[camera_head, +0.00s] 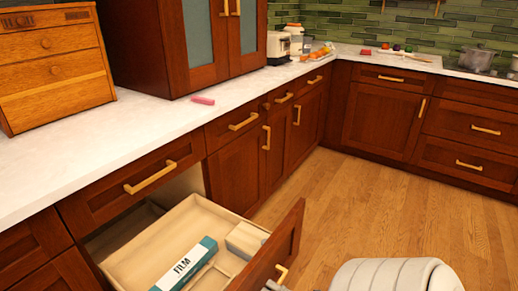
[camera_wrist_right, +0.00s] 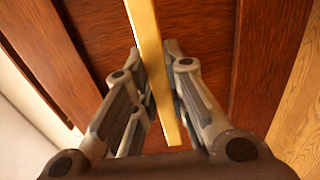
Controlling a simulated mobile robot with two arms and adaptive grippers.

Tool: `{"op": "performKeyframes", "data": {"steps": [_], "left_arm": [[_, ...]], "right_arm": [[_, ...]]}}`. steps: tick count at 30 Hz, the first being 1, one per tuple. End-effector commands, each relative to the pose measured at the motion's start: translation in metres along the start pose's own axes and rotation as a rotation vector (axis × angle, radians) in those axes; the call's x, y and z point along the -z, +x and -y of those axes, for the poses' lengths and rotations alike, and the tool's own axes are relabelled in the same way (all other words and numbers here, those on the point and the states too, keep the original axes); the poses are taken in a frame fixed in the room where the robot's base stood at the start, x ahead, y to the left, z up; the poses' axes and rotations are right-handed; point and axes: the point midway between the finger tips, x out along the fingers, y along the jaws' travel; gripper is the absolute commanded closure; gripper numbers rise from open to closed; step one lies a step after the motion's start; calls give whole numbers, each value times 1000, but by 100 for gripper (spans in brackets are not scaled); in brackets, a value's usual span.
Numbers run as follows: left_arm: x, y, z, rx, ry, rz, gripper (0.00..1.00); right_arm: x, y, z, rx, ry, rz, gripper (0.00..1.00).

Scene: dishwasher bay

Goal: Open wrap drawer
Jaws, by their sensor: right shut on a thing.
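The wrap drawer (camera_head: 200,213) stands pulled out from under the counter in the head view. A box marked FILM (camera_head: 185,266) and a pale block (camera_head: 246,238) lie in its compartments. Its dark wood front (camera_head: 288,240) faces right. Its brass handle (camera_head: 281,273) shows at the bottom edge and also runs through the right wrist view (camera_wrist_right: 150,35). My right gripper (camera_wrist_right: 158,72) has its fingers on both sides of this handle and is shut on it. In the head view only a small grey part of that gripper shows by the handle. My left gripper is out of view.
A closed drawer (camera_head: 135,183) with a brass handle sits above the open one. The white counter (camera_head: 120,126) holds a wooden drawer box (camera_head: 52,60) and a pink block (camera_head: 203,100). The wooden floor (camera_head: 370,215) is clear beyond the drawer front.

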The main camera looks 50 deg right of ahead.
Motion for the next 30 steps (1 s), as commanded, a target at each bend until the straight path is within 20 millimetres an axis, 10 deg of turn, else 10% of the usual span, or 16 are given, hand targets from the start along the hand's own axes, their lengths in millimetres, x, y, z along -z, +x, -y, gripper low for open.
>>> {"op": "performKeyframes", "data": {"steps": [17,18,22,30], "left_arm": [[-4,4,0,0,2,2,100],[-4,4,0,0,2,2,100],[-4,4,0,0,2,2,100],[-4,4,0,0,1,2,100]], "right_arm": [[0,-12,1,1,1,1,100],[0,-12,1,1,1,1,82],[0,-11,1,1,0,1,65],[0,-11,0,0,0,0,64]]}}
